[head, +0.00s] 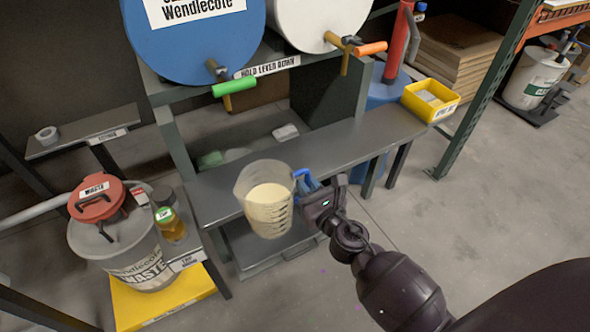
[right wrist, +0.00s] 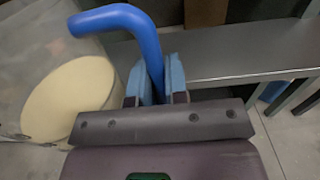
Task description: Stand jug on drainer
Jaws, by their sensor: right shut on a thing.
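The jug (head: 262,200) is a clear measuring jug with dark scale marks and a blue handle. It holds a cream-coloured liquid and looks roughly upright. My right gripper (head: 308,185) is shut on the jug's blue handle, to the right of the jug. In the right wrist view the blue handle (right wrist: 148,50) stands between the two fingers, with the cream liquid (right wrist: 68,98) to the left. The jug is in front of the grey shelf's (head: 378,137) near edge; whether it touches it I cannot tell. I cannot make out which thing is the drainer. My left gripper is not in view.
Above are a blue drum (head: 190,45) with a green-handled tap and a white drum with an orange lever (head: 370,48). A waste bin (head: 122,240) with a red lid stands on a yellow base at left. A yellow box (head: 430,100) sits at the shelf's right end.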

